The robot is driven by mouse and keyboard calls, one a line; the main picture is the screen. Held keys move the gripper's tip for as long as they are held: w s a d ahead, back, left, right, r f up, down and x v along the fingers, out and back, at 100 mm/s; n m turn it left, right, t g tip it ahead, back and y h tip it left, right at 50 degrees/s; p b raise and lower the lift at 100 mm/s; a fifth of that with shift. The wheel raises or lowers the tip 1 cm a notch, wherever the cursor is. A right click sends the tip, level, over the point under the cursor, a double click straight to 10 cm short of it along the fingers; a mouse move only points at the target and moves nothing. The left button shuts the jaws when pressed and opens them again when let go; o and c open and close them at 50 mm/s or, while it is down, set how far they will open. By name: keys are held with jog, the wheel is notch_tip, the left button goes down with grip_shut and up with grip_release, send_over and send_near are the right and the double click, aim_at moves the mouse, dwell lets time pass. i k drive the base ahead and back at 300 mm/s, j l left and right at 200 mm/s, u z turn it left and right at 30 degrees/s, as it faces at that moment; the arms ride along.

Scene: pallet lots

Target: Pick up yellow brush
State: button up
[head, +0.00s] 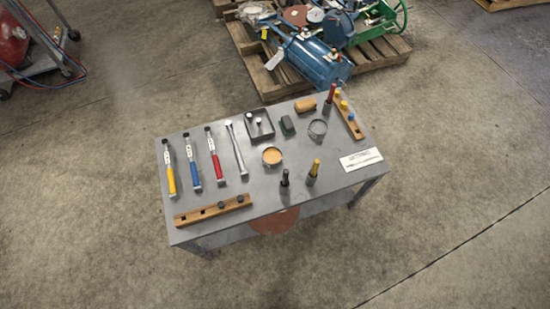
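A yellow-handled item (314,170), which looks like the yellow brush, stands nearly upright in a dark base near the front of the grey metal table (325,206). A similar black item (285,182) stands close to its left, and a similar red item (330,95) stands at the table's back right. A yellow-handled tool (170,172) with a white middle and dark end lies flat at the left side. The bristles are too small or hidden to make out. My gripper does not show in the head view.
Blue (192,163) and red (214,156) tools lie left. Round containers, one with orange contents (271,156), stand mid-table. Wooden racks (213,209) lie front left and back right (349,116). A white label (361,159) lies right. A loaded pallet (265,77) stands behind; floor in front is clear.

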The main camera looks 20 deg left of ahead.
aim_at(315, 164)
jog(key=i+u, duration=0.25)
jog(key=u, duration=0.2)
jog(key=i+u, duration=0.2)
jog(key=u, duration=0.25)
jog(key=i+l+u, duration=0.15)
jog(key=u, duration=0.25)
jog(key=i, duration=0.05)
